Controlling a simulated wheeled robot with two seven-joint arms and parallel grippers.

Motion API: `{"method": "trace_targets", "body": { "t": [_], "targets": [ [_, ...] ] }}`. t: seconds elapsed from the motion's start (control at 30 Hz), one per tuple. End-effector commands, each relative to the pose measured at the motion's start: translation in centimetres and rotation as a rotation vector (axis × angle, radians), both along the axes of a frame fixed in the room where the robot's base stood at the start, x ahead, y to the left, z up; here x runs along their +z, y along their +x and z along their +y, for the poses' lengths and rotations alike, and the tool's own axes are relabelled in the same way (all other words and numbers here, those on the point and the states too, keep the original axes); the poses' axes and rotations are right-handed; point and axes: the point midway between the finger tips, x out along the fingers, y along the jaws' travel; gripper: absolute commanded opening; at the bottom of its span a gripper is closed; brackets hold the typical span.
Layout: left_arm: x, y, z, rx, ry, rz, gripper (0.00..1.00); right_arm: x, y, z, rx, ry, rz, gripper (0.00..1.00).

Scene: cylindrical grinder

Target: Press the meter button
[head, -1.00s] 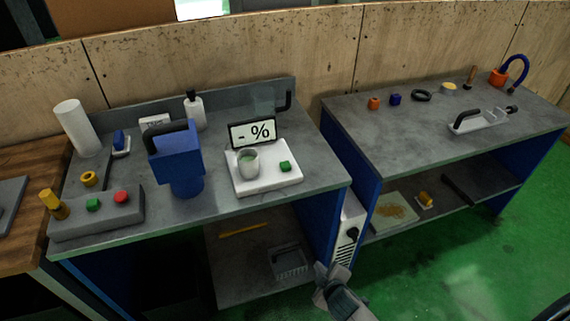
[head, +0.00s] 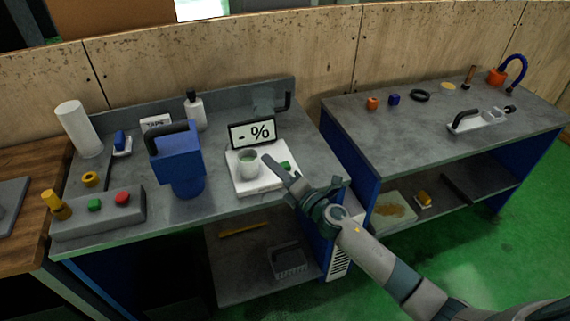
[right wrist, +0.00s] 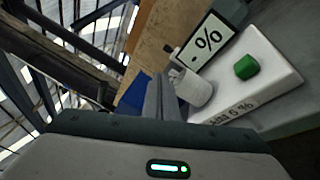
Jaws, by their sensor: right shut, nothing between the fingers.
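The meter is a white box (head: 246,184) on the left grey bench, with a display (head: 252,133) reading "- %". Its green button (head: 286,164) is partly hidden behind my right gripper in the head view. In the right wrist view the button (right wrist: 246,67) shows clearly on the white box (right wrist: 276,45), to the right of my fingers. A small pale cup (head: 248,164) stands on the box. My right gripper (head: 268,158) is shut and empty, above the box between cup and button in the picture. Contact with the button is not visible. My left gripper is not in view.
A blue jug-like container (head: 180,165) stands left of the meter, with a white bottle (head: 195,112) behind. A control box (head: 98,214) with green and red buttons lies farther left. A second bench (head: 400,143) with small parts stands at right.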

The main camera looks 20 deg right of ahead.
Motion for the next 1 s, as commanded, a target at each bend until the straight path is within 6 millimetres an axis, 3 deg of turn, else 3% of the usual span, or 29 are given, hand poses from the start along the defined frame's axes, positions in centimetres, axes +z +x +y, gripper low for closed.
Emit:
{"method": "trace_targets", "body": {
  "t": [0.03,0.2,0.33,0.43,0.57,0.73,0.9,1.0],
  "targets": [
    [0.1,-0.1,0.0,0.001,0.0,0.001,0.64,1.8,0.8,1.0,0.056,-0.106,-0.073,0.0],
    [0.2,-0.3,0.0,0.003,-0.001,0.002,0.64,4.8,1.7,4.1,0.242,-0.474,-0.286,0.0],
    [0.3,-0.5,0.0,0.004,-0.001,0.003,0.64,5.4,2.3,5.1,0.375,-0.767,-0.422,0.0],
    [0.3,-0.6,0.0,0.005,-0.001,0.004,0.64,5.3,3.0,4.8,0.471,-0.996,-0.507,0.0],
    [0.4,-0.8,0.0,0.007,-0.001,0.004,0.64,4.6,4.2,2.7,0.594,-1.298,-0.585,0.0],
    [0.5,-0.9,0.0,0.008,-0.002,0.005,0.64,4.0,5.9,-2.0,0.737,-1.649,-0.616,0.0],
    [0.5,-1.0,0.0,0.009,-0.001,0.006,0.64,3.9,7.0,-6.0,0.826,-1.854,-0.599,0.0],
    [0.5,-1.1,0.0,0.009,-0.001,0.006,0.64,4.0,7.3,-7.1,0.849,-1.908,-0.59,0.0]
  ]
}}
